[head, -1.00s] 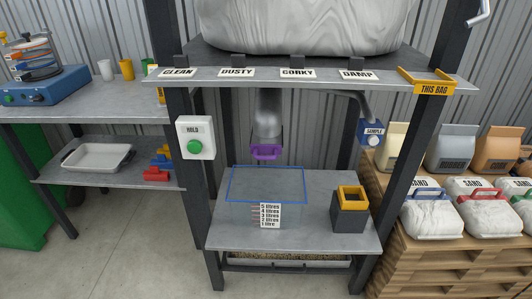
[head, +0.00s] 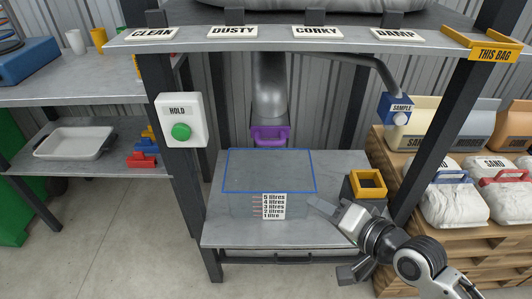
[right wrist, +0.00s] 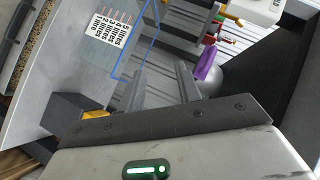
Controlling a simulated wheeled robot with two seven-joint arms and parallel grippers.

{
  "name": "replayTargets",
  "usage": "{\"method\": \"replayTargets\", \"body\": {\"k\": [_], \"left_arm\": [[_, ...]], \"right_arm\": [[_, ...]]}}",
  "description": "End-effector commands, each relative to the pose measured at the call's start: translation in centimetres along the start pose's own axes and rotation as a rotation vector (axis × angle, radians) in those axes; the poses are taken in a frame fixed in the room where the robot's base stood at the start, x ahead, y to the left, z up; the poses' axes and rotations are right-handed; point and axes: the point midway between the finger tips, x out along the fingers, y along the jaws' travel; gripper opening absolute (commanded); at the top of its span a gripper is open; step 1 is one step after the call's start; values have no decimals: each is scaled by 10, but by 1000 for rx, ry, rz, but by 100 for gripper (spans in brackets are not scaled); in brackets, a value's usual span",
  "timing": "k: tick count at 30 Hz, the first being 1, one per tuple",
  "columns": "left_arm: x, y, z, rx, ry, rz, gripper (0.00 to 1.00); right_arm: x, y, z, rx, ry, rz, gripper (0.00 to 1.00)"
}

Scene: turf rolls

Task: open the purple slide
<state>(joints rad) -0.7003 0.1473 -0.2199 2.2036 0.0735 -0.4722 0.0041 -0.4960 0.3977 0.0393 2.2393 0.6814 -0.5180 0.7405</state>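The purple slide (head: 269,138) sits at the lower end of a grey spout (head: 270,88), above the back of the lower table. It also shows in the right wrist view (right wrist: 208,64), beyond my fingers and to their right. My right gripper (head: 320,206) is in front of the slide, lower and to its right, over the table and apart from it. In the right wrist view its two fingers (right wrist: 159,78) stand apart with nothing between them. Whether the slide is open or shut is hard to tell. My left gripper is not in view.
A clear box with a blue rim (head: 269,192) and a litre scale (head: 273,206) stands under the spout. A dark box with a yellow rim (head: 367,183) is right of it. A HOLD button box (head: 180,120) is on the left post, a blue SAMPLE box (head: 397,108) on the right.

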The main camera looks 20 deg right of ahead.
Motion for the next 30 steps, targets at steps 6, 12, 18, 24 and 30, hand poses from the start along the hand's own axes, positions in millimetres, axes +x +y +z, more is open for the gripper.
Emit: {"method": "replayTargets", "body": {"k": [6,12,18,24,30], "left_arm": [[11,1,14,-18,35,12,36],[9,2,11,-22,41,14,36],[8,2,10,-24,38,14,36],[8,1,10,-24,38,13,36],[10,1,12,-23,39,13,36]], "right_arm": [[-6,-45,-51,486,-58,-201,34],[-5,-63,-61,609,-96,-243,34],[27,-72,-60,610,-95,-245,34],[70,-83,-59,607,-96,-243,34],[110,-92,-58,607,-95,-241,34]]}}
